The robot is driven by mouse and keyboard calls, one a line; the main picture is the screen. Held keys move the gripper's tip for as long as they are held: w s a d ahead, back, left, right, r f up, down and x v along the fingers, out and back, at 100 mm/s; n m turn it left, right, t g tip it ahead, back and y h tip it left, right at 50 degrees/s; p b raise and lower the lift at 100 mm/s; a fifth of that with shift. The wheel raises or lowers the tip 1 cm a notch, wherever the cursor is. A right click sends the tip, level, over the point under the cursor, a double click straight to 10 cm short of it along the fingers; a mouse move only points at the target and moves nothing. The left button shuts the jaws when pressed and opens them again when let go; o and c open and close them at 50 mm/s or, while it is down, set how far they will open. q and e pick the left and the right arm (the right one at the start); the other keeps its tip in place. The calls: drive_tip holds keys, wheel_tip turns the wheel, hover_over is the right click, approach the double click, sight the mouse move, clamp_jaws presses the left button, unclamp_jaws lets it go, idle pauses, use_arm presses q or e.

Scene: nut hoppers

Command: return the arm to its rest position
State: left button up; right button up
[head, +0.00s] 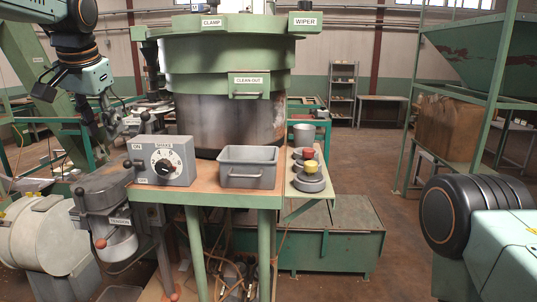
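My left arm comes in from the upper left. My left gripper (105,138) points downward left of the green sieve machine, above and left of the grey dial box (160,160). Its dark fingers blend into the clutter behind, so I cannot tell how far apart they are. I see nothing clearly held in it. My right arm shows as a black joint and a pale green link at the lower right; its gripper is outside the view.
The sieve machine (222,65) stands on a green-legged bench.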

use_arm(q)
drive_tip(key=w+d+f+t+h+b, duration=0.1)
drive_tip(key=w+d+f+t, duration=0.15)
drive_tip(key=f, duration=0.55)
drive_tip(key=w+d+f+t+b, duration=0.1)
drive_tip(key=w+d+f+b, duration=0.15)
drive_tip(key=f, duration=0.45)
drive_tip(key=s+d+f+n+h+b, duration=0.1)
drive_tip(key=s+d+f+b, duration=0.2)
drive_tip(key=f, duration=1)
drive_tip(key=s+d+f+b, duration=0.1)
drive_tip(key=s+f+b, duration=0.3)
drive_tip(key=f, duration=0.9)
drive_tip(key=s+d+f+g+b, duration=0.1)
drive_tip(key=s+f+g+b, duration=0.3)
drive_tip(key=s+f, duration=1.4)
drive_tip(key=s+d+f+n+g+b, duration=0.1)
drive_tip(key=s+f+g+b, duration=0.2)
drive_tip(key=s+f+b, duration=0.8)
drive_tip(key=s+f, duration=0.7)
drive_tip(key=s, duration=0.4)
drive_tip(key=shift+s+f+g, duration=0.3)
drive_tip(key=shift+g, duration=0.05)
